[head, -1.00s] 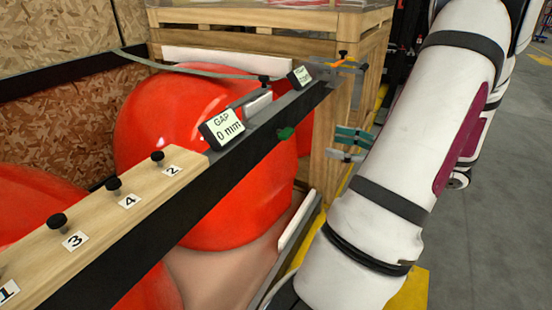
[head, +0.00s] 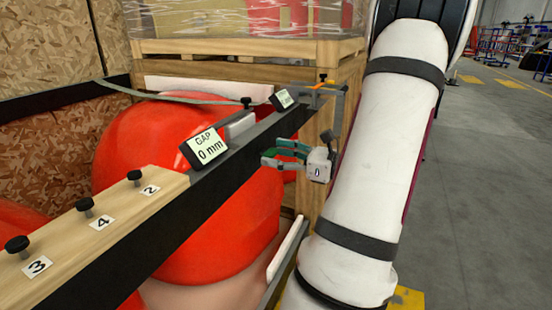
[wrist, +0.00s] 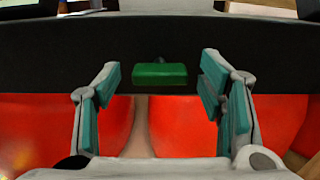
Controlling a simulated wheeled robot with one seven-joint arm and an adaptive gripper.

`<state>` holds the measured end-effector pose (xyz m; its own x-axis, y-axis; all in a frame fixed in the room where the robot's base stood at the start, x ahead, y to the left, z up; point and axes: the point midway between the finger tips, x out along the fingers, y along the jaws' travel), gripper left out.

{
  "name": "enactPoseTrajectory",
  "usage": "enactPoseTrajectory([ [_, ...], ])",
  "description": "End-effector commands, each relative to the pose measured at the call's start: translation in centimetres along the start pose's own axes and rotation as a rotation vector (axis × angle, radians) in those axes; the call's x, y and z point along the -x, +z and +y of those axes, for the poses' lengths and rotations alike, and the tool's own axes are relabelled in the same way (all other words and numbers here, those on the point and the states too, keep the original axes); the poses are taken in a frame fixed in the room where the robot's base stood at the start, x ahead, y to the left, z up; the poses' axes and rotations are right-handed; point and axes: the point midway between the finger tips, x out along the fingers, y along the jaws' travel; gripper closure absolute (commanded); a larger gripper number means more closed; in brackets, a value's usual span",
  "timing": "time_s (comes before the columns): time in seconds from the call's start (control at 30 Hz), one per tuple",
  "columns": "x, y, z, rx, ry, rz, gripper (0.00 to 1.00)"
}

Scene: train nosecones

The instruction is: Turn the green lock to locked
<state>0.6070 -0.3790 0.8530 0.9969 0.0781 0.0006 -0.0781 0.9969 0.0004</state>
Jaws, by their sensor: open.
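The green lock (wrist: 159,74) is a small block on the black side face of the long bar (wrist: 40,50). In the wrist view it lies with its long side level across the picture. My gripper (head: 267,157) is open beside the bar in the head view, with its teal-padded fingers pointing at the bar's side. In the wrist view the fingers stand left and right of the lock, with a clear gap on each side. Nothing is held. In the head view I cannot tell the lock apart from the green fingers.
Large red nosecones (head: 235,210) lie under the bar. A display (head: 205,147) on the bar reads GAP 0 mm. Black knobs (head: 86,205) with number labels stand on the wooden part. An orange clamp (head: 322,84) is at the bar's far end, before a wooden crate (head: 200,60).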

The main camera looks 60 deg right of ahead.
Motion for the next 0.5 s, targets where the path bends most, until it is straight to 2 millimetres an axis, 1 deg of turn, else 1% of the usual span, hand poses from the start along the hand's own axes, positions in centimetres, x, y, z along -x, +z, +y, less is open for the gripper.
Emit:
enactPoseTrajectory([
  [0.1,-0.56,-0.04,0.0,0.0,0.0,0.001,0.37],
  [0.37,-0.68,0.0,0.01,0.0,0.0,0.001,0.37],
  [0.4,-0.67,0.01,0.01,0.0,0.0,0.001,0.41],
  [0.43,-0.67,0.01,0.01,0.0,0.0,0.001,0.48],
  [0.47,-0.67,0.0,0.01,0.0,0.0,0.001,0.55],
  [0.5,-0.66,0.01,0.01,0.0,0.0,0.001,0.64],
])
